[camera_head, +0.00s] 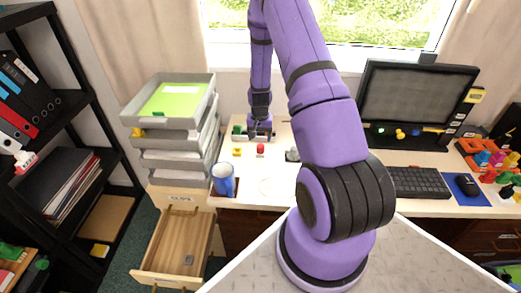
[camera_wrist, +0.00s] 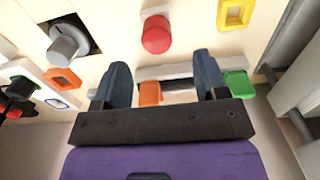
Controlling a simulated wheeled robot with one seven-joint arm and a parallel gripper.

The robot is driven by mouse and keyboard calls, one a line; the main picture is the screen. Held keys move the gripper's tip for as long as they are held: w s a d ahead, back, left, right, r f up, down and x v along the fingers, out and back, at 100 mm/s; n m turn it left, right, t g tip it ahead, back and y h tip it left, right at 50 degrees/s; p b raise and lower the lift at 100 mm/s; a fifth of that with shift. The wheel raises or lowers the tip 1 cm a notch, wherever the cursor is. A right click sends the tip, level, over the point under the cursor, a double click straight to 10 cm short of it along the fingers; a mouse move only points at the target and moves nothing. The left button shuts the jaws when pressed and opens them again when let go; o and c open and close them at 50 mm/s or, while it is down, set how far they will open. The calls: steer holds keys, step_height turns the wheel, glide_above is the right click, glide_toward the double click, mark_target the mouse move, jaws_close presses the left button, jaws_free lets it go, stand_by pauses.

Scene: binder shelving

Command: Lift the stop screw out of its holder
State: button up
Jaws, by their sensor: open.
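My gripper (camera_wrist: 163,78) is open, and its two dark fingers stand either side of an orange piece (camera_wrist: 150,93) at a pale rail (camera_wrist: 175,70). The fingers hold nothing that I can see. In the head view my gripper (camera_head: 261,133) hangs low over the back of the desk. A grey bolt-like part (camera_wrist: 68,42) with a wide collar stands at a dark square opening in the wrist view's upper left. A red round-topped part (camera_wrist: 155,35) stands in front of the rail. I cannot tell for sure which part is the stop screw; the fingers partly hide the rail.
A green piece (camera_wrist: 236,84) lies beside the right finger, and a yellow square ring (camera_wrist: 235,13) lies beyond. A blue mug (camera_head: 223,180) and stacked grey trays (camera_head: 170,123) stand left. The monitor (camera_head: 415,98) and keyboard (camera_head: 417,182) are right. A drawer (camera_head: 173,246) is open.

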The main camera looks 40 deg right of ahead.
mark_target(261, 146)
steer(key=shift+s+f, duration=0.2)
steer(key=shift+f, duration=3)
steer(key=shift+c, duration=0.5)
steer(key=c, duration=0.9)
